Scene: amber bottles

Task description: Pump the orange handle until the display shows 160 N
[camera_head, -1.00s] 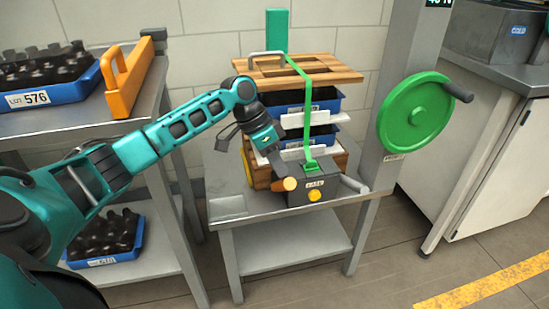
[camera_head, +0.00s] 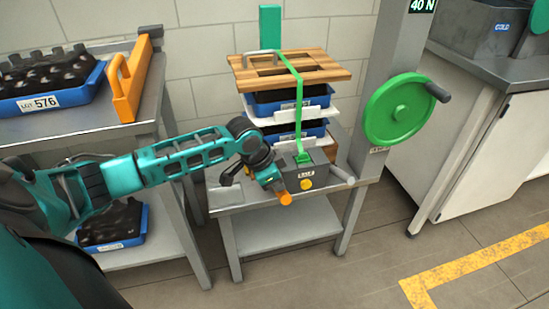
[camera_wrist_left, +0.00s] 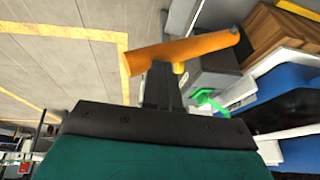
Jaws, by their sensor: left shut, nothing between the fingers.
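The orange handle (camera_head: 285,198) sticks out toward me at the front left of a grey tensioner box (camera_head: 313,177). It also shows in the left wrist view as a long orange bar (camera_wrist_left: 180,50). My left gripper (camera_head: 270,180) is shut and empty, right at the handle from above. In the left wrist view its fingers (camera_wrist_left: 163,80) end at the bar's underside in the picture; I cannot tell whether they touch. The display (camera_head: 423,6) on the post reads 40 N. A green strap (camera_head: 298,105) runs from the box up over the stack. My right gripper is not in view.
A wooden board (camera_head: 315,67) lies on stacked blue crates (camera_head: 308,107). A green handwheel (camera_head: 400,108) is on the post at right. The lower shelf (camera_head: 285,228) is bare.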

